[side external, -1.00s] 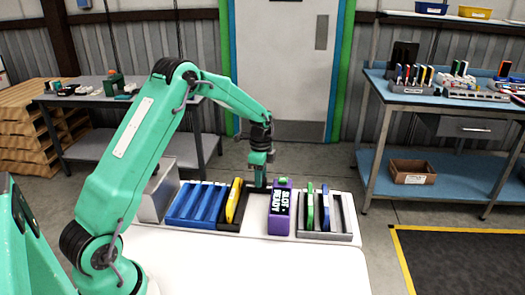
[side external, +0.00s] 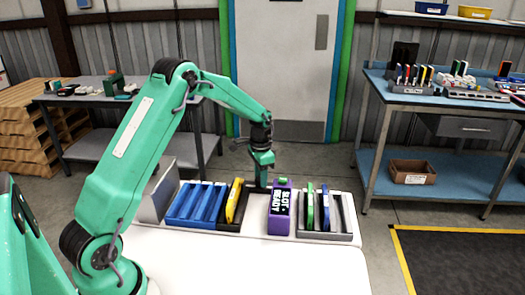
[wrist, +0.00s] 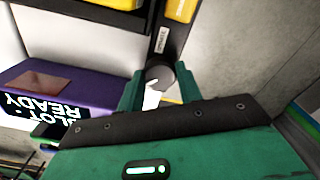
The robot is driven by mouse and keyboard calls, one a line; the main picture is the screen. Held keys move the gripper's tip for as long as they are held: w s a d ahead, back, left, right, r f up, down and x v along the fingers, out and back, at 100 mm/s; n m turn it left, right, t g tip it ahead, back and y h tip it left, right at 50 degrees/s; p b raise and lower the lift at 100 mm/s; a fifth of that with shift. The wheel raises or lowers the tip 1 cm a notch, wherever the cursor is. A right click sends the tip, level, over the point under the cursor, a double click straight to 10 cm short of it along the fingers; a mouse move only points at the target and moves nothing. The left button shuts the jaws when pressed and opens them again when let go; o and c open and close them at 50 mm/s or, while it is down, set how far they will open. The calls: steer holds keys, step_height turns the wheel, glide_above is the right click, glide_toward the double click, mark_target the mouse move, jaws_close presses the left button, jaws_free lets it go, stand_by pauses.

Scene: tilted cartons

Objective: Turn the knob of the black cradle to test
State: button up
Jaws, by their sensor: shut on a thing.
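The black cradle (side external: 229,225) stands on the white table with a yellow unit (side external: 234,201) leaning in it. In the wrist view its black edge (wrist: 172,40) carries a small white label. A round grey knob (wrist: 160,77) with a white mark sits at that edge. My gripper (side external: 260,185) points down at the cradle's back right corner. In the wrist view my gripper's two green fingers (wrist: 158,88) are on either side of the knob, shut on it. The knob is hidden in the side view, and I cannot read its setting.
A purple box (side external: 280,212) reading "SLOT READY" stands close right of the cradle. A blue rack (side external: 195,206) is on the left, and a grey rack (side external: 325,236) with green and blue units is on the right. The table's front is clear.

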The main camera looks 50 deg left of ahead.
stand_by(0.4)
steer(key=o, duration=1)
steer(key=shift+r, duration=3.95)
